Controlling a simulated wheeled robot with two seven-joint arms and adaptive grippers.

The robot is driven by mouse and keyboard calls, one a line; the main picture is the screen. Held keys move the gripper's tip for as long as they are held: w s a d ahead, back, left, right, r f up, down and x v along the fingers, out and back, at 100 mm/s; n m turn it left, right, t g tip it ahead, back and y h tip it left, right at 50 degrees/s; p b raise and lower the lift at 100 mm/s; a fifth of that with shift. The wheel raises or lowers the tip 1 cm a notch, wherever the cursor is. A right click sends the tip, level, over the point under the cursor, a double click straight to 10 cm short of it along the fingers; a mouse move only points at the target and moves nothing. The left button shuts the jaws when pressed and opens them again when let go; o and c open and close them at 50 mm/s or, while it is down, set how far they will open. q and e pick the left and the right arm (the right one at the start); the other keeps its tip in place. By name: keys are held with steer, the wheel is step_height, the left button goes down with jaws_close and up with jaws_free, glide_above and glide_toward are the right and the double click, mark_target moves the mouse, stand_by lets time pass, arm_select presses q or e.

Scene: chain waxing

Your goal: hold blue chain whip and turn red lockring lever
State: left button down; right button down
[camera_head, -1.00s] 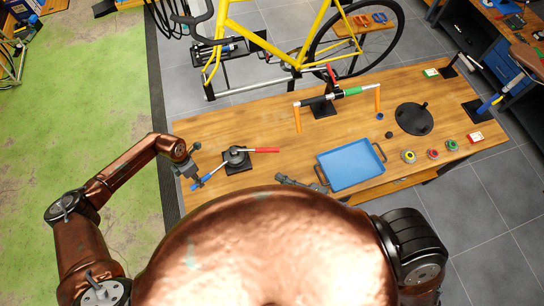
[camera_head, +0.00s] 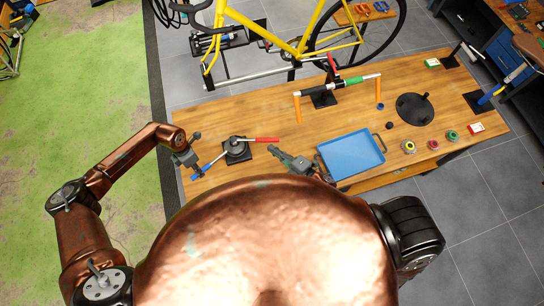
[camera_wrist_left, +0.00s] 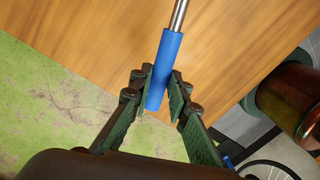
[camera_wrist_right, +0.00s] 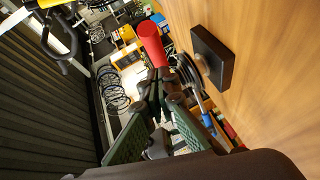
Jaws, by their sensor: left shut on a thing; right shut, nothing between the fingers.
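The lockring fixture (camera_head: 236,148), a round dark piece on a black base, stands at the left end of the bench. Its red lockring lever (camera_head: 262,140) points right. The blue chain whip handle (camera_head: 197,176) points to the lower left. My left gripper (camera_wrist_left: 160,88) is shut on the chain whip's blue handle, with the metal shaft (camera_wrist_left: 179,14) running on beyond it. My right gripper (camera_head: 278,152) is shut and empty, just below and right of the red lever's end. In the right wrist view the red lever (camera_wrist_right: 151,42) shows just beyond the fingertips; contact is unclear.
A blue tray (camera_head: 350,157) lies right of my right gripper. A black disc (camera_head: 414,109) and several small coloured round pieces sit further right. Bare wood lies behind the red lever.

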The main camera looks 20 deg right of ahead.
mark_target(271, 139)
arm_select(q)
steer(key=shift+w, duration=0.1)
arm_select(e)
steer(key=shift+w+d+f, duration=0.15)
steer(key=shift+w, duration=0.25)
steer(key=shift+w+d+f, duration=0.1)
steer(key=shift+w+f, duration=0.05)
steer(key=shift+w, duration=0.25)
steer(key=shift+w, duration=0.1)
steer(key=shift+w+d+r+n+g+y, duration=0.1)
steer(key=shift+w+d+n+g+y, duration=0.2)
steer(key=shift+w+n+y, duration=0.25)
steer(key=shift+w+d+n+g+y, duration=0.2)
steer(key=shift+w+n+g+y, duration=0.2)
steer(key=shift+w, duration=0.2)
arm_select(q)
steer(key=shift+r, duration=0.1)
arm_select(e)
steer(key=w+d+n+g+y, duration=0.1)
steer(key=w+n+g+y, duration=0.1)
steer(key=w, duration=0.7)
steer(key=shift+n+g+y, duration=0.35)
steer(key=shift+g+y, duration=0.1)
steer(key=shift+g, duration=0.05)
steer(key=shift+s, duration=0.1)
